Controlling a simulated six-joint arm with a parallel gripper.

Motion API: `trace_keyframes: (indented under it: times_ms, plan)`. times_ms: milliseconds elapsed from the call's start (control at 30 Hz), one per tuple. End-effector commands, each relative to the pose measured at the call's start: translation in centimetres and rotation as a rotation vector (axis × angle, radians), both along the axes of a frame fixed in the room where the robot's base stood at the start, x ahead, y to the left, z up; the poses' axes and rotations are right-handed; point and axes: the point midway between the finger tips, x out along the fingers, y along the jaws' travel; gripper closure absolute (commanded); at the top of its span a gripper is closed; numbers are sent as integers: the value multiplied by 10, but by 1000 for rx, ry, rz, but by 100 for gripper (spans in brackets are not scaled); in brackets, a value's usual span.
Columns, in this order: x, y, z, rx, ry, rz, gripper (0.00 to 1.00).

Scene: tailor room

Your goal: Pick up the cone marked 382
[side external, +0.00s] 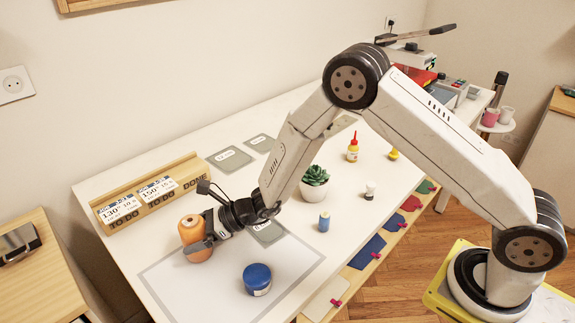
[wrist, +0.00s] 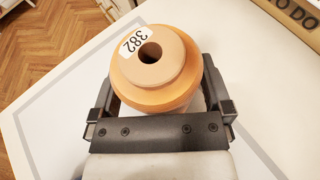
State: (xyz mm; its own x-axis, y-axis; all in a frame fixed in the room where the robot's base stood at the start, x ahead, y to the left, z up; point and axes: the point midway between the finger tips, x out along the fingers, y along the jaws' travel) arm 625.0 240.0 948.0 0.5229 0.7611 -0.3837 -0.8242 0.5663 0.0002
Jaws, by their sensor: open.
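The orange thread cone (side external: 196,252) stands upright on the white table at the left. In the wrist view the cone (wrist: 155,70) shows a white label reading 382 on its top, beside a dark centre hole. My gripper (side external: 203,232) is open at the cone, with one finger on each side of it in the wrist view (wrist: 160,98). The fingers look close to the cone's sides; I cannot tell whether they touch it. The cone's lower part is partly hidden by the gripper.
A wooden card rack (side external: 150,197) is behind the cone. The outlined mat (side external: 205,290) has free room in front.

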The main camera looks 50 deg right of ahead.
Motion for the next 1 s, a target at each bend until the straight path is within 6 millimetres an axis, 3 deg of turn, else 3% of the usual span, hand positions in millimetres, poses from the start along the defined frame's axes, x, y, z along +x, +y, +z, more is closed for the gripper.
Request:
trace_keyframes:
  times_ms: [133, 167, 400, 433, 767, 1000]
  plan:
    - [0, 0, 0, 0, 0, 0, 0]
    - [0, 0, 0, 0, 0, 0, 6]
    - [0, 0, 0, 0, 0, 0, 83]
    - [0, 0, 1, 0, -1, 0, 86]
    - [0, 0, 2, 1, -2, 0, 86]
    - [0, 0, 15, 1, -3, 1, 86]
